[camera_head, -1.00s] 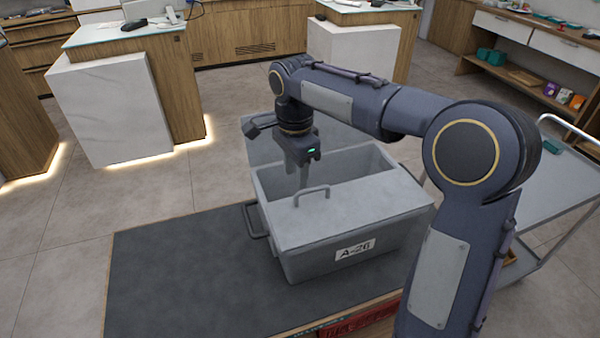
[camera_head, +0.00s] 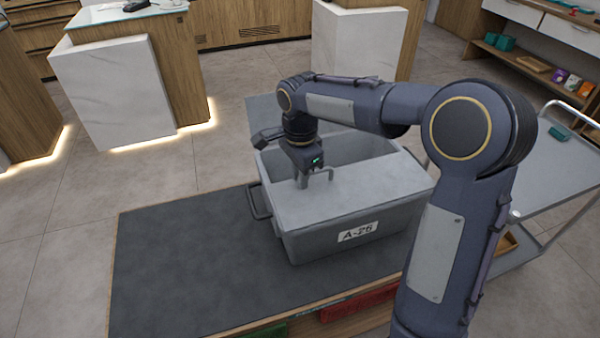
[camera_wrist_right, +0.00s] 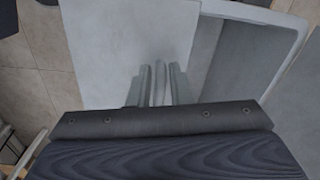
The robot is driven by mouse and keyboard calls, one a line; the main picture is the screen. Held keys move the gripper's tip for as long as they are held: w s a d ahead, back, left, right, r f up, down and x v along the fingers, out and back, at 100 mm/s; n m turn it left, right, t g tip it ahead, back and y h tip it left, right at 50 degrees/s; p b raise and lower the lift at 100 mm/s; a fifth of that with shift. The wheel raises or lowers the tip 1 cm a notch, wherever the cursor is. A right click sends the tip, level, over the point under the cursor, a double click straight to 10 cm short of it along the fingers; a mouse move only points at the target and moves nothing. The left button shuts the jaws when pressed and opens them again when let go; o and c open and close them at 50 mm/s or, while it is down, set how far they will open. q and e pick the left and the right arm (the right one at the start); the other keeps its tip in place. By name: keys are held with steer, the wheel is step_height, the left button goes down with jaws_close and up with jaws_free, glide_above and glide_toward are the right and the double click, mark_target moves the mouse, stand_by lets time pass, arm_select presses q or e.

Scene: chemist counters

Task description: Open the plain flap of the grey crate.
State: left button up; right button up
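The grey crate (camera_head: 300,240) stands on a dark-topped low table, with an A-26 label on its near wall. Its near flap (camera_head: 365,190) lies flat, closed over the near part, and bears a bar handle (camera_head: 331,174). The far flap (camera_head: 262,108) stands open at the back, and the far part of the crate is uncovered. My right gripper (camera_head: 302,181) points down at the handle's left part. In the right wrist view, its fingers (camera_wrist_right: 160,85) are close together with a narrow bar between them; whether they grip it is unclear. My left gripper is out of view.
The dark tabletop (camera_head: 185,265) is clear left of the crate. A grey trolley (camera_head: 535,170) stands close on the right. Red (camera_head: 358,302) and green (camera_head: 266,332) items sit under the tabletop's near edge. White-fronted counters (camera_head: 115,90) stand behind.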

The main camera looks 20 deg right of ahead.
jaws_close()
steer(key=shift+s+r+p, duration=0.25)
steer(key=shift+r+p, duration=0.3)
steer(key=shift+r, duration=0.15)
steer(key=shift+s, duration=0.1)
steer(key=shift+r, duration=0.15)
steer(key=shift+s+a+r+p, duration=0.1)
steer(key=shift+s+r+p, duration=0.45)
steer(key=shift+r, duration=0.25)
steer(key=shift+s, duration=0.1)
